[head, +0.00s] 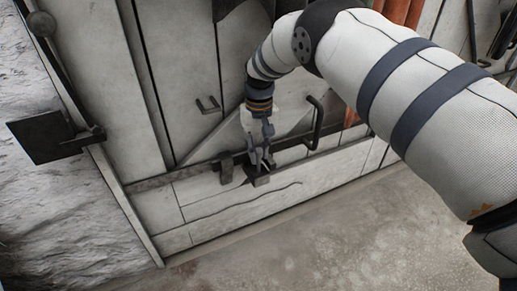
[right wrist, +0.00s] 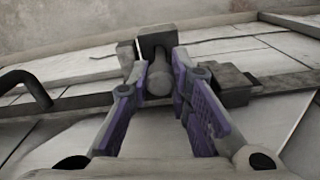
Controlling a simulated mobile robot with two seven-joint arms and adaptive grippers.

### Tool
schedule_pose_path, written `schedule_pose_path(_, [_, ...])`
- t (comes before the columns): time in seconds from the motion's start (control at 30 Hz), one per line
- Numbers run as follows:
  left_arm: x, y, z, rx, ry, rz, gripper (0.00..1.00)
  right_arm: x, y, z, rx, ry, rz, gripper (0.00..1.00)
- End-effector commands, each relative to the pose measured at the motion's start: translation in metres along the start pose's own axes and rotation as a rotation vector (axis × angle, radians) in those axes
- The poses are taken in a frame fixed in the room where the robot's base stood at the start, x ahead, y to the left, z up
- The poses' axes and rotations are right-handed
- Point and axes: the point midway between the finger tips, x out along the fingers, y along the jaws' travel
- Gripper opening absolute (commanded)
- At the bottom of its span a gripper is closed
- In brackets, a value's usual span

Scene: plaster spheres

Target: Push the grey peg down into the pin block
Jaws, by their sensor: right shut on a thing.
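The grey peg (right wrist: 160,80) shows in the right wrist view as a rounded grey end between the fingertips. It lines up with the dark pin block (right wrist: 157,41) just beyond it; how deep it sits in the block I cannot tell. In the head view the pin block (head: 260,181) is on the low part of the door, directly below my right gripper (head: 262,163). My right gripper, with purple-lined fingers (right wrist: 159,78) in its wrist view, is shut on the peg. In the head view the peg is mostly hidden by the fingers. My left gripper is not in view.
A dark bracket (head: 226,168) sits left of the pin block, close to the fingers. A black bar handle (head: 316,122) and a small pull (head: 208,105) stick out from the white panels. A dark plate (head: 50,137) juts out at the left. The floor (head: 340,235) is clear.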

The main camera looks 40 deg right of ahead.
Motion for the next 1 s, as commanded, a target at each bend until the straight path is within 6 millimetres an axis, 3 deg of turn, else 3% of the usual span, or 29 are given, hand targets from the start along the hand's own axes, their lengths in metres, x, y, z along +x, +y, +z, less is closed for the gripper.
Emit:
schedule_pose_path(0.6, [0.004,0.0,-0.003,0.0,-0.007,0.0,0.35,0.016,0.0,0.0,0.0,0.0,0.0,0.0])
schedule_pose_path(0.63, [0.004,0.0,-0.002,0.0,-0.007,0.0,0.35,0.015,0.0,0.0,0.0,0.0,0.0,0.25])
schedule_pose_path(0.7, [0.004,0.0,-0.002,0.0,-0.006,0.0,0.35,0.015,0.0,0.0,0.0,0.0,0.0,0.41])
schedule_pose_path(1.0, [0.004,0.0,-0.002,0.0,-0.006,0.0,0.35,0.015,0.0,0.0,0.0,0.0,0.0,0.42])
